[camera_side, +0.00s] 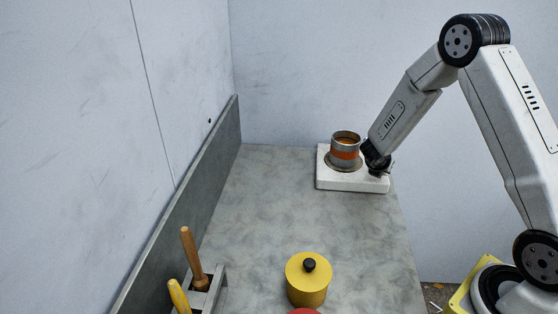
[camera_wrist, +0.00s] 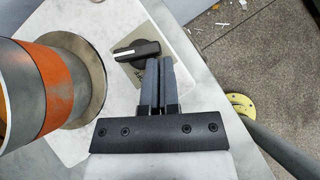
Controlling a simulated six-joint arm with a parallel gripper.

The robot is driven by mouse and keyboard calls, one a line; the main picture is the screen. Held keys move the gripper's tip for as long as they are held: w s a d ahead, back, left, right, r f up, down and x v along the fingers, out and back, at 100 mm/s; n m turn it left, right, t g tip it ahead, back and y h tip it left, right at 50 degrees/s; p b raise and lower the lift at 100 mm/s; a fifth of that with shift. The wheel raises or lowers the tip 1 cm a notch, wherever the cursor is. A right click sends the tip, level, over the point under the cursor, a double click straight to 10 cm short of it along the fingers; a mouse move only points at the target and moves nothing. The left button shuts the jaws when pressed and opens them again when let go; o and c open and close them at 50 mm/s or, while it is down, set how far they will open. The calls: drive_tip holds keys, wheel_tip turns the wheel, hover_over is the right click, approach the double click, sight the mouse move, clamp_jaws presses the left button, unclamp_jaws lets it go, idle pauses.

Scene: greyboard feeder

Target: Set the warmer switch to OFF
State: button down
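The warmer is a white slab (camera_side: 343,185) at the far end of the bench; it also fills much of the wrist view (camera_wrist: 85,25). Its switch is a black rotary knob (camera_wrist: 138,50) with a pale mark at one end, on a grey plate. The plate's lettering is too small to read. My gripper (camera_wrist: 160,62) has its fingers together, with nothing seen between them. The fingertips are right beside the knob, at its lower right in the wrist view; I cannot tell if they touch. In the side view my gripper (camera_side: 377,168) hides the knob.
A metal pot with an orange band (camera_side: 345,153) stands on the warmer's round plate, close left of my gripper. A yellow lidded canister (camera_side: 307,283) and a grey rack (camera_side: 213,290) with wooden-handled tools are at the near end. The bench middle (camera_side: 290,205) is clear.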

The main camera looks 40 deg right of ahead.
drive_tip(key=shift+s+d, duration=0.2)
drive_tip(key=shift+d, duration=0.15)
drive_tip(key=shift+s+d, duration=0.1)
drive_tip(key=shift+d, duration=0.75)
idle(1.4)
drive_tip(key=shift+w+a, duration=0.2)
drive_tip(key=shift+w, duration=0.25)
drive_tip(key=shift+w+a, duration=0.2)
drive_tip(key=shift+w, duration=0.25)
drive_tip(key=shift+r, duration=0.1)
drive_tip(key=shift+s, duration=0.1)
